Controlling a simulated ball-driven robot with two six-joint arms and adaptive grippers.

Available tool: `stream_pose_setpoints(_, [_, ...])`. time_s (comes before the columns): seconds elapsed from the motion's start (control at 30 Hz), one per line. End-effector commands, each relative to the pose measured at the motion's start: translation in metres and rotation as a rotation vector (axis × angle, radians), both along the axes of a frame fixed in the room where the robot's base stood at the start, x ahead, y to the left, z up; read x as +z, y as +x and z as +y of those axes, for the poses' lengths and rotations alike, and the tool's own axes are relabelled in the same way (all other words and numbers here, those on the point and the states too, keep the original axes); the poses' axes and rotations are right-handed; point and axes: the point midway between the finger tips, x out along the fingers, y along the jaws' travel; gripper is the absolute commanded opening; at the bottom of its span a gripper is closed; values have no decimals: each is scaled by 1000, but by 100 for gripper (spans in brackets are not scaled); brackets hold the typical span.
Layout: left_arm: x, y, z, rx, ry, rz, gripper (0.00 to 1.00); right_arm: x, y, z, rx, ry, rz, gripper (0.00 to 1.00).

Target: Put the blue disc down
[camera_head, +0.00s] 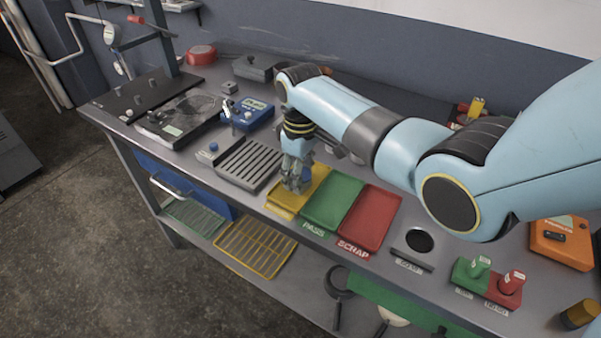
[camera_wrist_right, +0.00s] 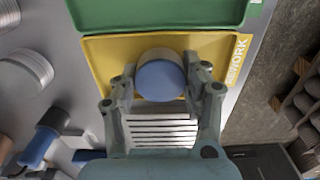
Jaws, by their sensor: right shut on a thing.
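The blue disc (camera_wrist_right: 160,80) sits between the two fingers of my right gripper (camera_wrist_right: 160,92) in the right wrist view. My right gripper (camera_head: 294,184) is shut on it, pointing down over the yellow REWORK tray (camera_head: 282,203). The yellow tray also fills the middle of the right wrist view (camera_wrist_right: 108,50). In the head view the fingers mostly hide the disc; a bit of blue (camera_head: 307,174) shows beside them. I cannot tell whether the disc touches the tray floor. My left gripper is out of view.
The green PASS tray (camera_head: 332,203) and red SCRAP tray (camera_head: 370,218) lie to the right of the yellow one. A grey slotted rack (camera_head: 249,164) stands to the left, with a blue device (camera_head: 252,113) behind it. The bench's front edge runs close by the trays.

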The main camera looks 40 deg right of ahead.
Motion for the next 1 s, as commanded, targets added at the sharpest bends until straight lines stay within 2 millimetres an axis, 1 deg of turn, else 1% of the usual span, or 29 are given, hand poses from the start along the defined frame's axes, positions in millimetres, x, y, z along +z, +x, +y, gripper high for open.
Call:
stream_pose_setpoints(0.17, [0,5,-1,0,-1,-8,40,1,1,0,0,0,-2,9])
stream_pose_setpoints(0.3, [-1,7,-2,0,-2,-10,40,-3,0,0,0,0,-1,9])
stream_pose_setpoints(0.33, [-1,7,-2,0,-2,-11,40,-3,0,0,0,0,-1,49])
stream_pose_setpoints(0.5, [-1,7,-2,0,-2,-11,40,-2,0,0,0,0,-1,69])
stream_pose_setpoints(0.73, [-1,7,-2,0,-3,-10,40,-2,0,0,-1,0,0,69])
stream_pose_setpoints(0.8, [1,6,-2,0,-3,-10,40,1,0,0,0,0,-1,69])
stream_pose_setpoints(0.87, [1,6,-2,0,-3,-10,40,6,0,0,-1,-1,-1,69])
stream_pose_setpoints(0.97, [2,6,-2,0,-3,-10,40,22,1,0,-1,-1,-4,69])
stream_pose_setpoints(1.0, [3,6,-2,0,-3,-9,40,31,1,0,-1,-2,-4,69])
